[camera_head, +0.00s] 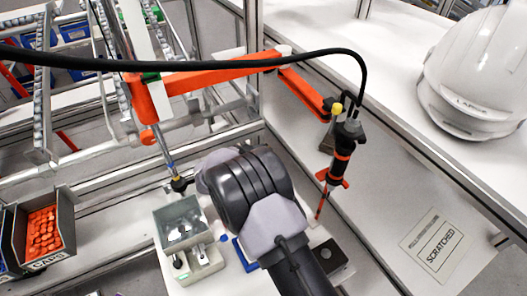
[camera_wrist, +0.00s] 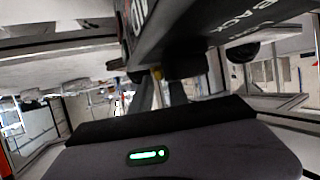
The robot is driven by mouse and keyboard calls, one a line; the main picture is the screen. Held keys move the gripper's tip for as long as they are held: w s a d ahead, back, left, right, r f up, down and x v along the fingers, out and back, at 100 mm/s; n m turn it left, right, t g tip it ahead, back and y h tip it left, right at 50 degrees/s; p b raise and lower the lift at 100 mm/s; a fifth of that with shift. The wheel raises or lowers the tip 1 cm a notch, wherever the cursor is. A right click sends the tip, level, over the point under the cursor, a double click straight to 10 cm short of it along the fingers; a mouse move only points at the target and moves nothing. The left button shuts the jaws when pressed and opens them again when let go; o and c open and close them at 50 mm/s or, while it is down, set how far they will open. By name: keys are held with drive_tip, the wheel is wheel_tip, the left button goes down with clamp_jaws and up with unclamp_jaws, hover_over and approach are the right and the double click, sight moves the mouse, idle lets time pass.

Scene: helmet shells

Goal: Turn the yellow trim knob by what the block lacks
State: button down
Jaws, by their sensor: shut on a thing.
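A small yellow knob (camera_head: 337,109) shows beside the top of the hanging black and orange driver (camera_head: 340,150). My gripper is hidden behind my dark arm in the head view. In the wrist view its dark body with a green light fills the bottom, and its fingers (camera_wrist: 172,92) reach up to a dark lettered block (camera_wrist: 195,25), on which "BACK" can be read. The gripper is shut on this block, though the contact is unclear. Small yellow spots (camera_wrist: 157,73) show near the fingers; I cannot tell what they are. The driver stands apart from my arm.
A grey fixture box (camera_head: 182,228) stands left of my arm. A dark square piece (camera_head: 332,255) lies to the right. A bin of orange caps (camera_head: 43,232) is far left. A white helmet (camera_head: 478,75) sits upper right, above a "SCRATCHED" label (camera_head: 435,247). An orange jib (camera_head: 215,72) crosses above.

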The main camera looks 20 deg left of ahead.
drive_tip(key=shift+r+h, duration=0.1)
drive_tip(key=shift+h, duration=0.2)
drive_tip(key=c, duration=1.5)
unclamp_jaws()
drive_tip(key=p+v, duration=0.1)
drive_tip(key=v, duration=1.6)
drive_tip(key=shift+s, duration=0.15)
drive_tip(key=shift+a+r, duration=0.1)
